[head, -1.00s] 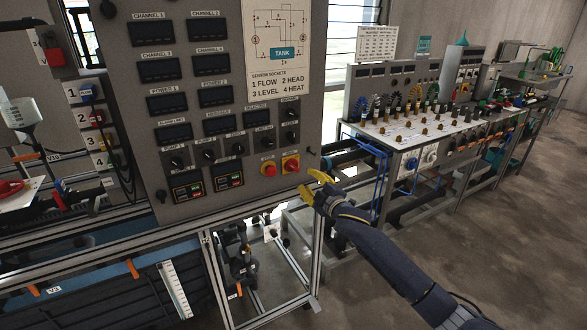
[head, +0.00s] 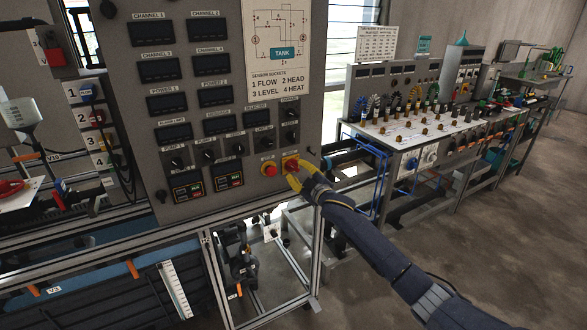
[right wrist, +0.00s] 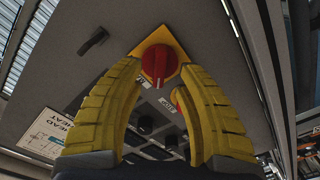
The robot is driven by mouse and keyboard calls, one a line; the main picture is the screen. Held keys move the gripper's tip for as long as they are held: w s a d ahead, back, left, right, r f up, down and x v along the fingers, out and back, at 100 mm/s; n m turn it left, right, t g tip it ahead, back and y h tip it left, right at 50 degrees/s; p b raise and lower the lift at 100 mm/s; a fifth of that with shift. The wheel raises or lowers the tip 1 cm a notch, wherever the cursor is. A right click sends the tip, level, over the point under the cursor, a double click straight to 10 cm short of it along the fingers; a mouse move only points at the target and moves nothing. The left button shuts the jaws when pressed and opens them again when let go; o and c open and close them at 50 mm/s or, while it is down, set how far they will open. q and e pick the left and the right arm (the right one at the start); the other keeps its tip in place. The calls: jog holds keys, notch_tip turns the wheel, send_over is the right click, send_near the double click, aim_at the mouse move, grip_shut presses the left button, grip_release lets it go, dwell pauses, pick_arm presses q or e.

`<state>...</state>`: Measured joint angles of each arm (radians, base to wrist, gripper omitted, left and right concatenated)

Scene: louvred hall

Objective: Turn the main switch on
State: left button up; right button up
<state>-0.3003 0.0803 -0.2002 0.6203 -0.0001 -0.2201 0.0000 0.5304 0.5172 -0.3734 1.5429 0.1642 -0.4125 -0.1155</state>
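The main switch (head: 291,165) is a red rotary knob on a yellow plate, low at the right edge of the grey control panel (head: 240,120). In the right wrist view the red knob (right wrist: 158,64) shows between my fingertips, its white mark roughly in line with the fingers. My right gripper (head: 292,177) is open at the switch, with its yellow fingers (right wrist: 159,72) on either side of the knob. There is a gap between the fingers; I cannot tell whether either touches the knob. My left gripper is not in view.
A red push button (head: 268,169) sits just left of the switch, and black knobs (head: 291,139) are above it. A metal frame (head: 318,240) stands below the panel. A long bench with wired equipment (head: 430,125) is at the right. Floor is open at the lower right.

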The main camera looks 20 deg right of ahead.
aim_at(295, 169)
jog(key=shift+w+a, duration=0.2)
jog(key=shift+w, duration=1.45)
grip_shut()
